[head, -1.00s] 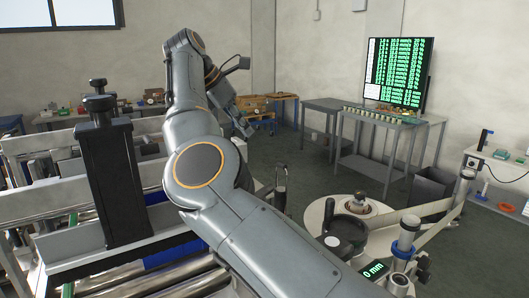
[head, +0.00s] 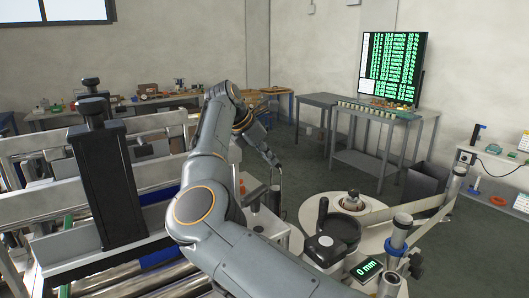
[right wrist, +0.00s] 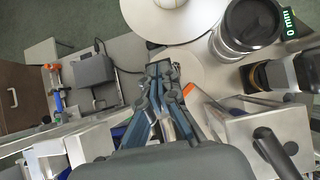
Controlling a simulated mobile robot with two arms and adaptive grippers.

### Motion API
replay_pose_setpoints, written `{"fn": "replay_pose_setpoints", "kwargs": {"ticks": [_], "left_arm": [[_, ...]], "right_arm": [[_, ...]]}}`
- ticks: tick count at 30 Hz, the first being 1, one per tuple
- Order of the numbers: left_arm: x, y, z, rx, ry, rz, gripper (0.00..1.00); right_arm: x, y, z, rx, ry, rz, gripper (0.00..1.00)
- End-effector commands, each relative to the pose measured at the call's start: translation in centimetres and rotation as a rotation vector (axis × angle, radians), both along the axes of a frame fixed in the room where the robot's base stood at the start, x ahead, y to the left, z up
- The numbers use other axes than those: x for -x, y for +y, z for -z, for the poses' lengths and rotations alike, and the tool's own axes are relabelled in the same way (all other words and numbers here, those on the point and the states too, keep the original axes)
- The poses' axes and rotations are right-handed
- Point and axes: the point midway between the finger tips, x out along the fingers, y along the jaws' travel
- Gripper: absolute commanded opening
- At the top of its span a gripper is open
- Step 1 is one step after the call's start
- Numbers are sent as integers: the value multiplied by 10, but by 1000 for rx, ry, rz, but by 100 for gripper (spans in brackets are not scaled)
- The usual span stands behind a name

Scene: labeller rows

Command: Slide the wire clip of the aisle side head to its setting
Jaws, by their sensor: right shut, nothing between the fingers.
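In the right wrist view the display (right wrist: 290,22) and a pale disc (right wrist: 145,15) show at the top. I cannot pick out the wire clip in either view. My right gripper (head: 272,160) points down behind the head's left side, and is shut and empty. In the right wrist view its fingertips (right wrist: 161,69) are together over a pale plate. My left gripper is not in view.
A conveyor with metal rails (head: 150,180) and a black column (head: 103,185) fills the left. In the right wrist view, a grey box (right wrist: 93,69) and a blue and orange part (right wrist: 56,88) lie left of my fingers.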

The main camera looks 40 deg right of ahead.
Motion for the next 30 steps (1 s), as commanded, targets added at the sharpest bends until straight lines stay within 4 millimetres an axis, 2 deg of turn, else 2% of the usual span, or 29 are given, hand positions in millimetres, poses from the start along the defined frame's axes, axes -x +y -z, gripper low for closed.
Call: {"fn": "replay_pose_setpoints", "kwargs": {"ticks": [8, 16, 30], "left_arm": [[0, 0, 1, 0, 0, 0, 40], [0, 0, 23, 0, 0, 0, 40], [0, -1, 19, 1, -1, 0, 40]], "right_arm": [[0, 0, 2, 0, 1, 0, 0], [0, 1, 36, -1, 3, 0, 0], [1, 1, 31, -2, 1, 1, 0]]}}
